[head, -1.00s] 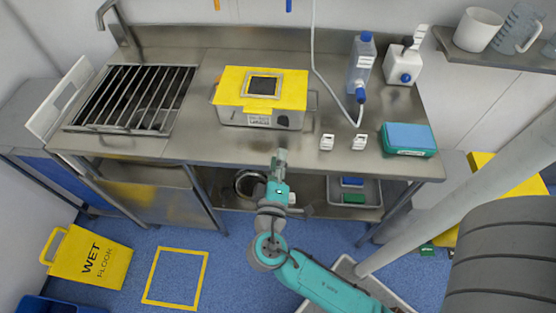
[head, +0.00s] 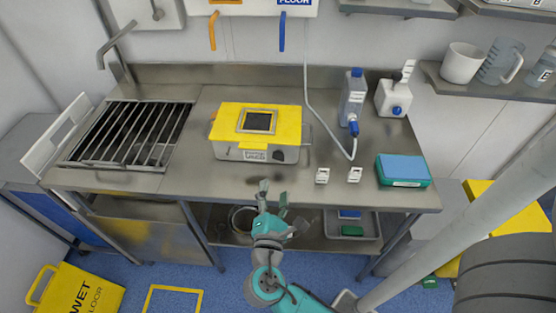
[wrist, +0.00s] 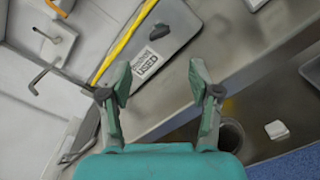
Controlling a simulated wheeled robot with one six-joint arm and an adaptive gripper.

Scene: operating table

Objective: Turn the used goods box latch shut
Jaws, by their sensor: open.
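The used goods box (head: 226,149) is a grey box with a yellow lid, standing on the steel counter in the head view. A label is on its front. The front also shows in the wrist view (wrist: 183,38), tilted, with the label and a dark latch (wrist: 160,32) beside it. In the head view the latch (head: 277,156) is a small dark spot, too small to read its angle. My gripper (head: 273,194) is open and empty at the counter's front edge, in front of the box. In the wrist view, the fingers (wrist: 160,87) are apart and not touching the box or latch.
The steel counter (head: 190,180) has a barred sink (head: 125,135) on the left. Two small white blocks (head: 322,176), a teal box with a blue top (head: 403,168) and bottles stand right. The counter before the box is clear.

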